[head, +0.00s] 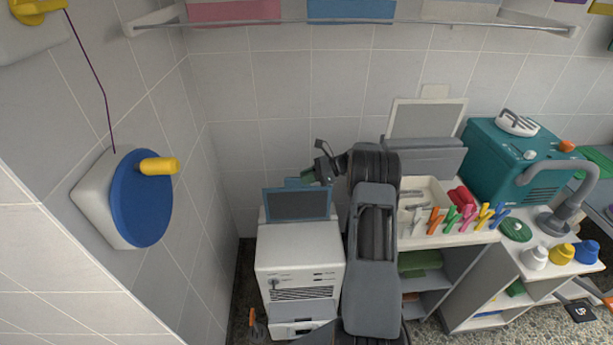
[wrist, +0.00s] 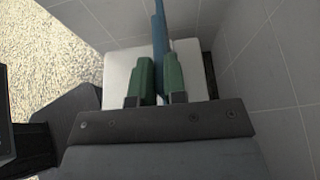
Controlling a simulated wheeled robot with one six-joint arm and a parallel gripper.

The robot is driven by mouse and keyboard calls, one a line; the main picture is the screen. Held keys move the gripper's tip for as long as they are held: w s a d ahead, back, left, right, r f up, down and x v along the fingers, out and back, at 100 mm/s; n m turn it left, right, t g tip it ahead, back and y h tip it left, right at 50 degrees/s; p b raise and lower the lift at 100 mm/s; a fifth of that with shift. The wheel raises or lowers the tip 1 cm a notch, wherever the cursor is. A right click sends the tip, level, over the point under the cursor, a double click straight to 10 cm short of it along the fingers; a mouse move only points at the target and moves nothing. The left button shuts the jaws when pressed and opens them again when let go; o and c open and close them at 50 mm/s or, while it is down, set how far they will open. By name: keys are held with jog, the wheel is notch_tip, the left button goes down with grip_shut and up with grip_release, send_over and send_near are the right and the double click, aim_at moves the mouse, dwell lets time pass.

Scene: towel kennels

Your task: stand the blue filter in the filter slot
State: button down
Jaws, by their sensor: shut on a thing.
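The blue filter (head: 298,205) is a flat panel with a blue frame and a dark grey face. It is upright at the top of the white machine (head: 300,250). My gripper (head: 311,178) is shut on its upper edge. In the wrist view the filter (wrist: 159,40) shows edge-on between the green fingertips (wrist: 159,80), with the machine's white top (wrist: 118,72) beneath. The filter slot cannot be made out. I cannot tell whether the filter's lower edge is in a slot, resting on the top or just above it.
Tiled walls stand behind and left of the machine. A blue disc with a yellow handle (head: 142,198) sticks out from the left wall. To the right, a white counter holds a tray (head: 423,192), coloured clips (head: 467,217) and a teal machine (head: 520,160).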

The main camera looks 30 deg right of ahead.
jog(key=shift+f, duration=0.15)
dwell(0.3)
jog(key=shift+f+b, duration=0.45)
jog(key=shift+f, duration=0.5)
jog(key=b, duration=0.5)
send_over(307, 212)
jog(key=shift+w+d+f, duration=0.1)
jog(key=shift+w+f, duration=0.05)
jog(key=shift+f, duration=1.9)
jog(key=shift+w+f, duration=0.15)
jog(key=shift+f, duration=2)
jog(key=shift+f+b, duration=2.4)
jog(key=shift+f, duration=1.4)
jog(key=c, duration=1.1)
grip_release()
